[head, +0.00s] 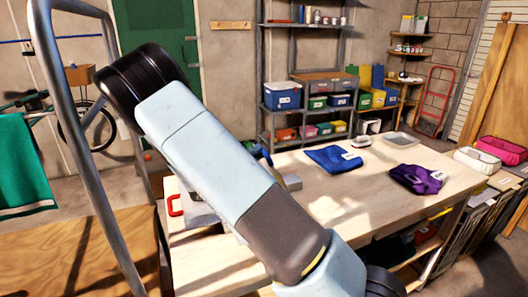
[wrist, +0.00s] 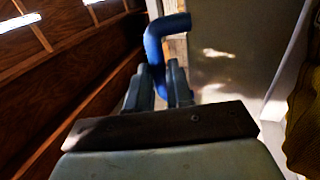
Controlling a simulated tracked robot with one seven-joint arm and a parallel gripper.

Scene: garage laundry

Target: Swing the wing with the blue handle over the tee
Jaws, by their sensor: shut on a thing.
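In the wrist view my gripper (wrist: 168,82) is shut on the blue handle (wrist: 164,45), a bent bar that rises between the fingers and hooks right. A plain grey panel (wrist: 225,65) lies just right of the handle; it looks like the wing, but its tilt is unclear. In the head view my arm covers most of the folding board, and my gripper is hidden. A bit of blue (head: 263,153) shows past the arm's upper edge. A red handle (head: 175,205) shows left of the arm, by a pale panel (head: 200,216). I cannot clearly identify the tee.
The wooden table (head: 345,205) holds a folded blue garment (head: 333,158), a folded purple garment (head: 418,179) and a clear tray (head: 399,142). A pink basket (head: 503,150) and a white basket (head: 477,160) stand at the right. A dark yellow surface (wrist: 305,110) edges the wrist view.

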